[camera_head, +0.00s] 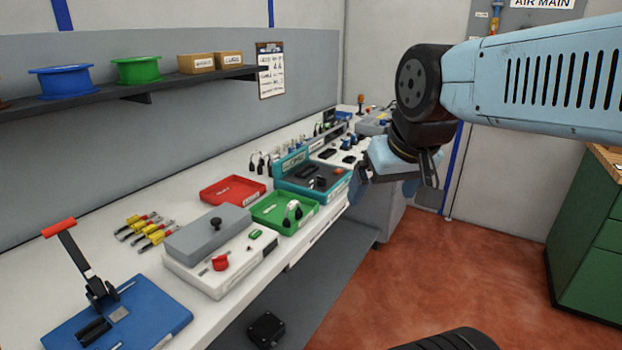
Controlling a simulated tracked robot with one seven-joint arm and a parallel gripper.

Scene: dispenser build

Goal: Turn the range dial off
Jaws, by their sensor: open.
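Which control is the range dial is not clear at this size. A round red knob (220,262) sits on the front of a white box with a grey top block (207,232) on the bench. A teal-edged unit (313,183) with a dark top, black parts and an orange-red piece stands farther along the bench. My gripper (402,180) hangs in the air right of the teal-edged unit, apart from the bench things. It is open, and I see nothing held in it. Its fingers are small and partly hidden.
A red tray (232,190) and a green tray (283,212) lie on the bench (75,271). A blue base (150,318) with a red-handled lever stands at the near left. A shelf (150,88) holds spools and boxes. The red floor right of the bench is mostly clear.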

